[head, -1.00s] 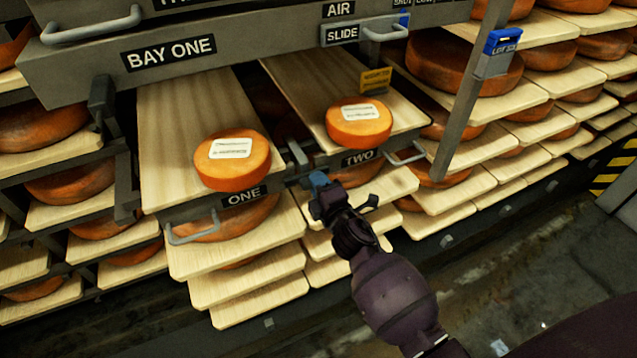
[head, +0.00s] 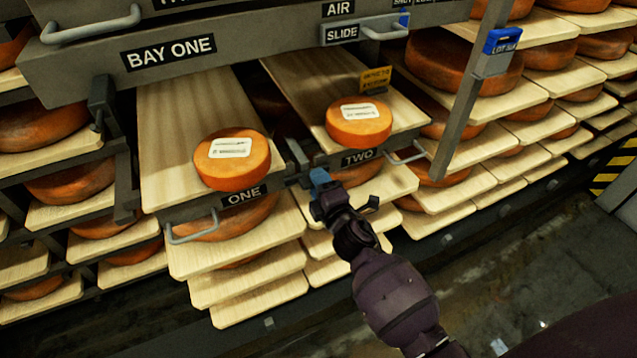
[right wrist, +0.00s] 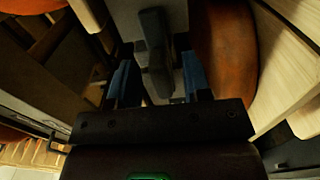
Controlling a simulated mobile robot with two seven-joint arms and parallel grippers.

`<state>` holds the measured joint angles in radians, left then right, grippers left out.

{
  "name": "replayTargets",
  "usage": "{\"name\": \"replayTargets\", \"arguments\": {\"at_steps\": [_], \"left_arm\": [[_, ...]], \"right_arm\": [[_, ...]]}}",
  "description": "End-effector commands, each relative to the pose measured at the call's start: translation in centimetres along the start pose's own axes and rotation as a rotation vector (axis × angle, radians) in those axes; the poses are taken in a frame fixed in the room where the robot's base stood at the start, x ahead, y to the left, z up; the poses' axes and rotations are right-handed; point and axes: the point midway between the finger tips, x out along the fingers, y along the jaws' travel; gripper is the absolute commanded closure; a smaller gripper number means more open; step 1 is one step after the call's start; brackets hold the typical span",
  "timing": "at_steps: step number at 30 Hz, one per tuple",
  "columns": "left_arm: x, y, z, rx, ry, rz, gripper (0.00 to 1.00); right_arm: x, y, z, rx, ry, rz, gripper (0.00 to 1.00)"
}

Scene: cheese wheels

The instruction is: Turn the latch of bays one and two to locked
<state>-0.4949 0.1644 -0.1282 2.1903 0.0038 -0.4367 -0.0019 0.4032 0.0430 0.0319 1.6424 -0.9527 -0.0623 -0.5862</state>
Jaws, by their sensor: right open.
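Two pulled-out boards carry the labels ONE (head: 242,196) and TWO (head: 358,158), each with an orange cheese wheel on it. A dark latch handle (head: 298,157) stands between the two boards, just left of the TWO label. A similar dark latch-like part (head: 102,97) is on the post left of board ONE. My right gripper (head: 322,182) is just below and right of the middle handle. In the right wrist view its blue fingertips (right wrist: 159,82) are apart, with a dark upright handle (right wrist: 155,50) ahead between them. Contact cannot be told. My left gripper is out of view.
A grey beam with a BAY ONE sign (head: 168,52) and a SLIDE handle (head: 382,32) crosses above. Metal pulls stick out under board ONE (head: 190,232) and beside TWO (head: 408,155). A post (head: 465,120) stands right. The floor at lower right is clear.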

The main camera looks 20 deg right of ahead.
Motion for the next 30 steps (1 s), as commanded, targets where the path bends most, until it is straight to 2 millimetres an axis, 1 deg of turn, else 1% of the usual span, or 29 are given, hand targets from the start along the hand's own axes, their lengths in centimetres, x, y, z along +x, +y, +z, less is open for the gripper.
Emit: {"name": "replayTargets", "arguments": {"at_steps": [5, 9, 15, 18, 24, 30], "left_arm": [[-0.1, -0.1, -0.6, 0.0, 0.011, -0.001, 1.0], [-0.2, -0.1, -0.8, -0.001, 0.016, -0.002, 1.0], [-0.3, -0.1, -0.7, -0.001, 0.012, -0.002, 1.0], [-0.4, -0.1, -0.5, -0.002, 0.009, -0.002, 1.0], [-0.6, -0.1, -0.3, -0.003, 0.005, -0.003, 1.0], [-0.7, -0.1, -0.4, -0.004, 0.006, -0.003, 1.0]], "right_arm": [[-2.2, 0.1, 0.0, 0.001, -0.001, 0.001, 0.55], [-4.6, 0.1, 0.0, 0.001, -0.002, 0.001, 0.55], [-7.8, 0.1, 0.0, 0.002, -0.002, 0.0, 0.55], [-9.0, 0.0, 0.0, 0.002, 0.0, -0.001, 0.55], [-10.2, 0.0, 0.0, 0.001, 0.0, -0.001, 0.55], [-10.4, 0.0, 0.0, 0.001, 0.0, -0.001, 0.55]]}}
